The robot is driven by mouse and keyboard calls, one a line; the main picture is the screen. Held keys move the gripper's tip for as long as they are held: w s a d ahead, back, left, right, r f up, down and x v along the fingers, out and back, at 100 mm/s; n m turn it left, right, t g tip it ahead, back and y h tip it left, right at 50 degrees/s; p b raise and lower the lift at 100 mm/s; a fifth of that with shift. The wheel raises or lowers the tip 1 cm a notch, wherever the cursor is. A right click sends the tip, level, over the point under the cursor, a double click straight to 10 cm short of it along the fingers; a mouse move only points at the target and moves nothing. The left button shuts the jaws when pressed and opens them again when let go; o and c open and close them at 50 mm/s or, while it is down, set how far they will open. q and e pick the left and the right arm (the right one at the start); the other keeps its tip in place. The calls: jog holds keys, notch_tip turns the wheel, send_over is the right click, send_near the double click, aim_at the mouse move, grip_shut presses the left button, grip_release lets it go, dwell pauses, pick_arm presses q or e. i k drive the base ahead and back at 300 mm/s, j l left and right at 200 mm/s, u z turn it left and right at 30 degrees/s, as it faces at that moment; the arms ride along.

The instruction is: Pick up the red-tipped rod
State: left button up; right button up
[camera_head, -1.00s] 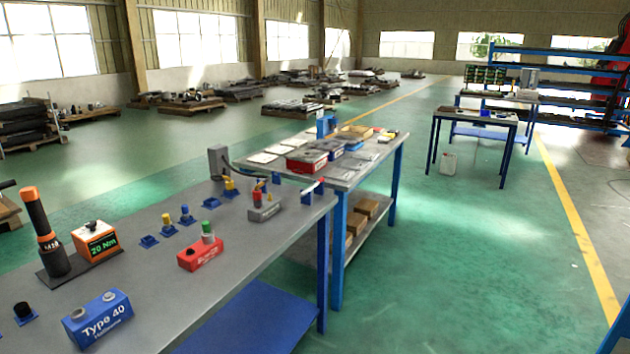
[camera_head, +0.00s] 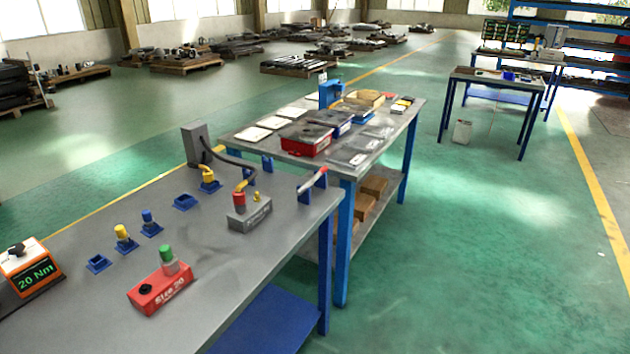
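The red-tipped rod (camera_head: 312,181) is a thin pale rod with a red end. It is at the right edge of the near grey table (camera_head: 228,268), slanting up to the right, with the red end farther from me. Blue upright stands (camera_head: 267,164) are just behind it to the left; I cannot tell exactly what supports the rod. Neither of my grippers shows in the head view.
A grey block (camera_head: 249,217) with a red-and-yellow fitting lies left of the rod. A red "Size 20" block (camera_head: 160,288) and an orange torque display (camera_head: 30,270) stand nearer. A second table (camera_head: 230,140) adjoins behind. Green floor (camera_head: 450,260) on the right is clear.

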aim_at(312, 180)
jog(key=i+l+u, duration=0.1)
jog(key=u, duration=0.3)
jog(key=i+l+u, duration=0.1)
jog(key=u, duration=0.3)
jog(key=l+u, duration=0.15)
jog(key=u, duration=0.2)
jog(key=i+l+u, duration=0.1)
jog(key=l+u, duration=0.35)
jog(key=l, duration=0.3)
jog(key=i+l+u, duration=0.1)
jog(key=l+u, duration=0.15)
jog(key=l, duration=0.5)
jog(key=l+u, duration=0.15)
jog(key=l, duration=1.4)
jog(key=k, duration=0.05)
